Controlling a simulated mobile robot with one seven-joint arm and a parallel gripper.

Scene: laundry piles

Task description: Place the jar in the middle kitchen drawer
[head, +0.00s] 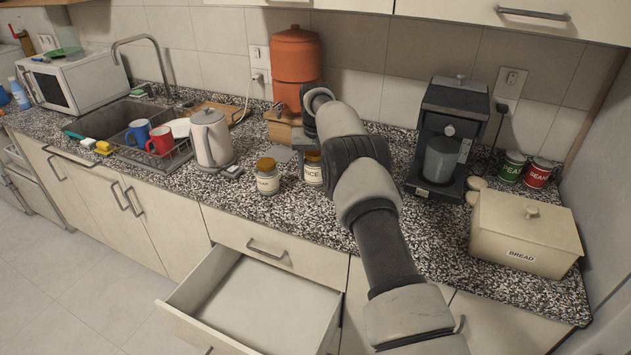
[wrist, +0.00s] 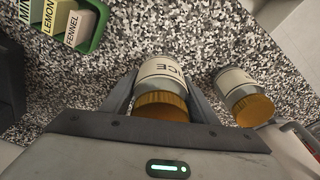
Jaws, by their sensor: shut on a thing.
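A jar with an orange-brown lid and a pale label ending in "ICE" (wrist: 163,70) is between the two fingers of my gripper (wrist: 162,95) in the wrist view. My gripper is shut on it. In the head view this jar (head: 313,173) is at the counter, its lid partly hidden by my gripper. I cannot tell whether its base touches the counter. A second similar jar (head: 267,177) stands to its left; it also shows in the wrist view (wrist: 243,98), at the right. A drawer (head: 262,300) below the counter is pulled open and looks empty.
A kettle (head: 211,138) and sink (head: 135,130) are to the left. An orange container (head: 295,60) stands behind. A coffee machine (head: 445,135) and bread box (head: 527,232) are to the right. A green tray of spice boxes (wrist: 98,30) lies nearby. A closed drawer front (head: 270,250) sits above the open drawer.

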